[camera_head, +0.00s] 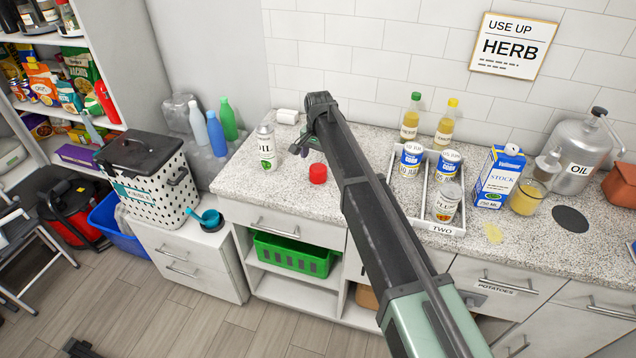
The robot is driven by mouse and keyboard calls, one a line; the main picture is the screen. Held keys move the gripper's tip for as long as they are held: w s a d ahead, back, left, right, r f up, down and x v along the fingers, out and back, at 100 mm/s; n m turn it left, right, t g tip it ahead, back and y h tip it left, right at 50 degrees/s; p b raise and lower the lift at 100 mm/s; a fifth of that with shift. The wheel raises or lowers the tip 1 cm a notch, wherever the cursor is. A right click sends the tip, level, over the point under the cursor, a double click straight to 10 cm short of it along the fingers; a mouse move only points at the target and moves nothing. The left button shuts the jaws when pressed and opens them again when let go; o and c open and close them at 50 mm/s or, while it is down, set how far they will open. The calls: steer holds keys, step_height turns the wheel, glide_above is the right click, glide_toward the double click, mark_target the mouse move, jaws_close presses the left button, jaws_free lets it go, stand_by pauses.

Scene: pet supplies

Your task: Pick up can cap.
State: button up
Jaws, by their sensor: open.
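A small red cap-like cylinder (318,174), which looks like the can cap, stands on the speckled counter (262,191) near its front edge. A white spray can (267,148) labelled OIL stands upright to the left of it, with no red cap on top. My gripper (299,146) is small in view, above the counter between the can and the red cap, close to both in the picture. It is open, and I see nothing between its fingers. How high it is above the counter is hard to tell.
A white cylinder (287,116) lies at the back by the wall. A stock carton (495,178), a glass jug (527,197) and an oil dispenser (578,160) stand further right. The counter's left front is clear.

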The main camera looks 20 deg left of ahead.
mark_target(317, 168)
steer(key=f+b, duration=0.2)
steer(key=f, duration=0.1)
steer(key=f+b, duration=0.3)
steer(key=shift+s+a, duration=0.1)
steer(key=shift+a, duration=0.1)
steer(key=shift+r, duration=0.25)
steer(key=c, duration=1)
